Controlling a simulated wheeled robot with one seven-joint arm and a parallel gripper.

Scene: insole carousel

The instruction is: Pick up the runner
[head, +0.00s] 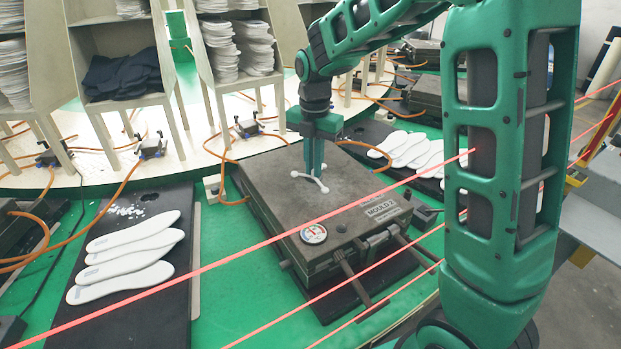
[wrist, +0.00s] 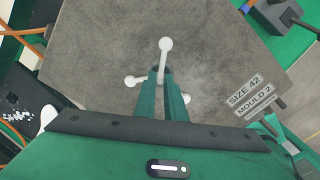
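The runner (head: 311,181) is a thin white branched piece with round knobs at its ends. It lies on top of the dark closed mould (head: 277,207) marked "MOULD 2". In the wrist view the runner (wrist: 164,52) shows one long arm pointing away and knobs at either side of my fingers. My gripper (head: 315,172) points down with its green fingertips at the runner's middle. In the wrist view the fingers (wrist: 162,72) are close together with a narrow gap, and they hide the runner's centre. I cannot tell whether they press on it.
A dark board (head: 137,306) with several white insoles lies at the left, and more insoles (head: 408,150) lie at the right behind the mould. A round badge (head: 313,234) sits on the mould's front corner. Orange hoses and shelves (head: 122,60) stand behind. Red lines cross the front.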

